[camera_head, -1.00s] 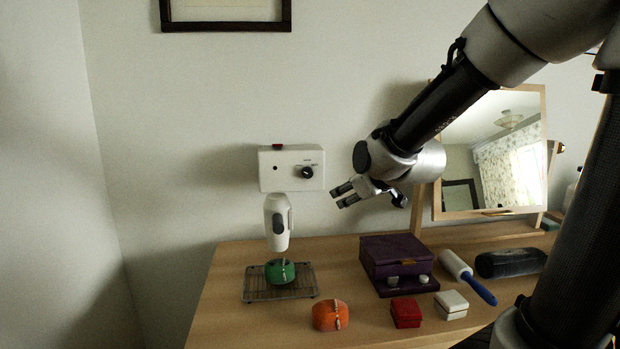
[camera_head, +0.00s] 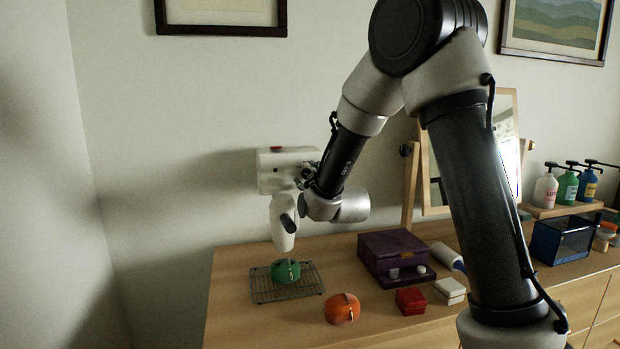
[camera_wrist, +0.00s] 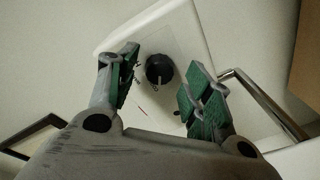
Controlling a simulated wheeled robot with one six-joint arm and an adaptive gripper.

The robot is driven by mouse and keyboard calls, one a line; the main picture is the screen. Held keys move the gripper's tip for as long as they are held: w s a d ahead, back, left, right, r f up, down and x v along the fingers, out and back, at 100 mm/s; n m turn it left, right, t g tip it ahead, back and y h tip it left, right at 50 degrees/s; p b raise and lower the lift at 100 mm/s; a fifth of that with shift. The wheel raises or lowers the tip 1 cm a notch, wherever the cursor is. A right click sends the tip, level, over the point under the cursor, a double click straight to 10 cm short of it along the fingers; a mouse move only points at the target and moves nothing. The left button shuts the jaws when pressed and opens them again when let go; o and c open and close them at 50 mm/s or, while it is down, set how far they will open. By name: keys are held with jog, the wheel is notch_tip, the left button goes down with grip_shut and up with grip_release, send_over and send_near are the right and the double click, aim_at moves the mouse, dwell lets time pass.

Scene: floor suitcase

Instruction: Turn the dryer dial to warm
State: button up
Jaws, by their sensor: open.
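The dryer is a white wall box (camera_head: 270,172) with a white dryer body (camera_head: 282,222) hanging below it. Its black dial (camera_wrist: 159,69) shows in the wrist view on the white face, with a light pointer mark at its lower edge and small print beside it. My gripper (camera_wrist: 162,84) is open, its green-padded fingers on either side of the dial; I cannot tell whether they touch it. In the head view my gripper (camera_head: 305,174) is at the right part of the box, and my arm hides the dial.
Below, a green round case (camera_head: 285,271) sits on a wire rack (camera_head: 262,290). An orange case (camera_head: 341,309), a purple box (camera_head: 393,250), a red box (camera_head: 410,301) and a white box (camera_head: 449,291) stand on the wooden table. A mirror (camera_head: 508,150) stands at right.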

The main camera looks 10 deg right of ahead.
jog(key=shift+w, duration=0.35)
jog(key=c, duration=1.1)
jog(key=shift+o, duration=0.2)
jog(key=shift+m, duration=0.3)
jog(key=m, duration=0.5)
jog(key=m+t, duration=0.1)
jog(key=m, duration=0.5)
jog(key=shift+a+f+m+h, duration=0.1)
jog(key=shift+f+m+h, duration=0.05)
jog(key=shift+m+h, duration=0.2)
